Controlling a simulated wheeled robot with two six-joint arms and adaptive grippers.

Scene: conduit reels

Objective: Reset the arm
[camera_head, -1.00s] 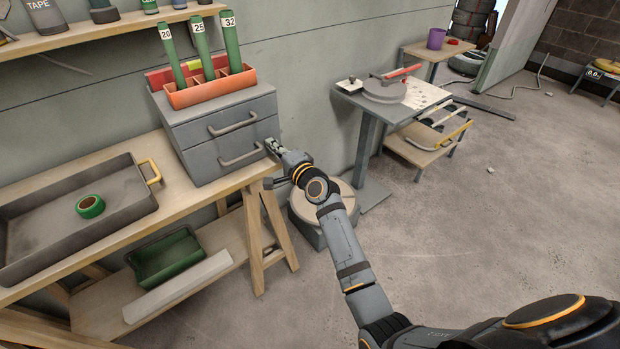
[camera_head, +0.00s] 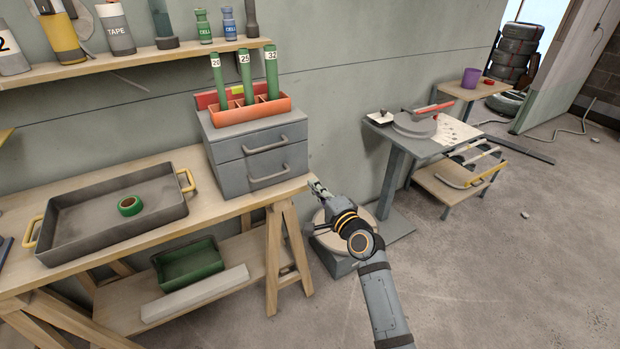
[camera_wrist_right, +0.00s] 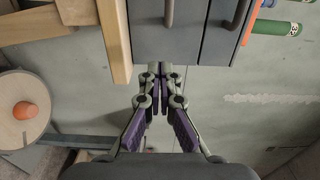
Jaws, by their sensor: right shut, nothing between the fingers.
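My right gripper (camera_head: 318,189) is shut and empty in the head view. It is just right of the wooden workbench's end, beside the grey drawer cabinet (camera_head: 228,158). In the right wrist view the closed fingers (camera_wrist_right: 160,72) point toward the cabinet front and the bench edge (camera_wrist_right: 114,40), with nothing between them. Both cabinet drawers look closed. My left gripper is not in view.
A grey tray (camera_head: 62,249) with a green tape roll (camera_head: 130,206) sits on the bench. An orange holder (camera_head: 240,114) with green tubes tops the cabinet. A round-topped grey unit (camera_head: 336,262) stands below my gripper. A grey stand (camera_head: 391,190) is to the right. Open floor lies at right.

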